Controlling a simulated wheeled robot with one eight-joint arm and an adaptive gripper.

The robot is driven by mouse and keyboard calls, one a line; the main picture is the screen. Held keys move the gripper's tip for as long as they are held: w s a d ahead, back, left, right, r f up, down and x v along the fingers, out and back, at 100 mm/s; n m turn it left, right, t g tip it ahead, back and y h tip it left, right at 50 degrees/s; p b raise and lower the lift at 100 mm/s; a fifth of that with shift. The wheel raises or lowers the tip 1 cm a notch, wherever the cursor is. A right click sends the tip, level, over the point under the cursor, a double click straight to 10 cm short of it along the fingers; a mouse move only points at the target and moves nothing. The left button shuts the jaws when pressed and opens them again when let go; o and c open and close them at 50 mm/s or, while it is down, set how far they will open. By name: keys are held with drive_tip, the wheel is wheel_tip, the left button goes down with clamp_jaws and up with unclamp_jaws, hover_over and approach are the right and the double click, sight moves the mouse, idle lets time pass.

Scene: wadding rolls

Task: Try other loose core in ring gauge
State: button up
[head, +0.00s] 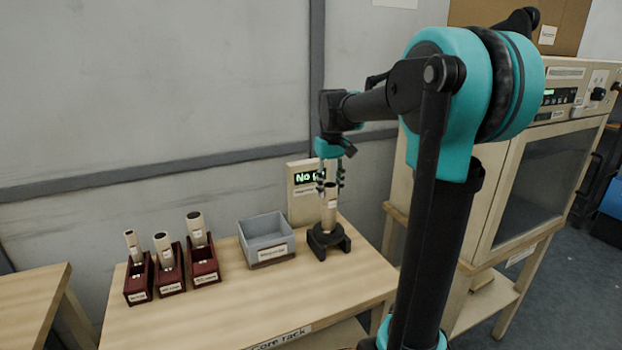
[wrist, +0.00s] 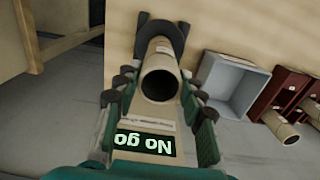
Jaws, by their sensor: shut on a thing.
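My gripper (head: 330,176) is shut on a cardboard core (head: 329,210), a tan tube with a small white label. The core stands upright at the dark ring gauge (head: 329,240) on the right of the table. In the wrist view the core (wrist: 160,80) shows its open end between my fingers, with the gauge ring (wrist: 163,32) around or just behind its far end. I cannot tell how deep it sits. The gauge's display box (head: 303,190) reads "No go" in green, and the display (wrist: 145,143) shows in the wrist view too.
Three dark red holders on the left each hold a tan core, such as the right holder (head: 203,264). A labelled grey bin (head: 267,240) stands between them and the gauge, and looks empty. A cream cabinet (head: 540,180) is at the right. The front tabletop (head: 250,310) is clear.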

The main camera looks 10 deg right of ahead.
drive_tip(key=shift+r, duration=5.05)
